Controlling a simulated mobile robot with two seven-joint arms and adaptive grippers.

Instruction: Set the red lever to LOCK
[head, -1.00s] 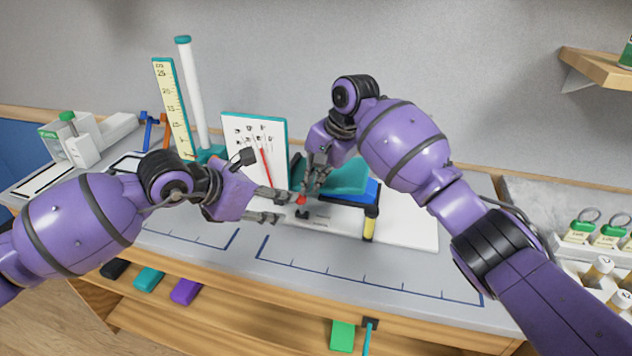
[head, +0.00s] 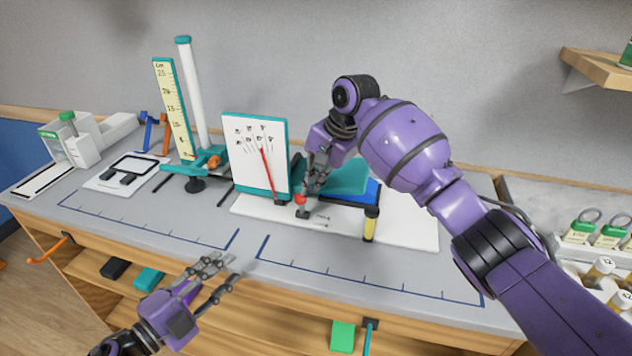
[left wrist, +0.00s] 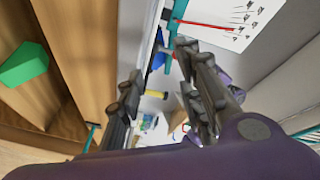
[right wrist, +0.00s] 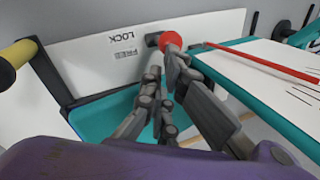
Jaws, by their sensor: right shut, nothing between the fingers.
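The red lever shows as a round red knob (head: 300,199) beside a small dark block (head: 303,213) on the white base of the dial stand. In the right wrist view the red knob (right wrist: 171,41) sits close to the dark block, near the LOCK label (right wrist: 127,36); the FREE label (right wrist: 125,53) is beside it. I cannot tell which setting it is in. My right gripper (head: 304,191) is shut and empty, its fingertips right at the knob; contact is unclear. My left gripper (head: 227,272) is open and empty, in front of the bench edge, away from the lever.
The white dial panel (head: 245,170) with a red needle stands left of the lever. A teal curved piece (head: 345,178) and a yellow-and-black post (head: 369,226) are close on the right. The bench front is clear; coloured blocks (head: 342,336) lie on the shelf below.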

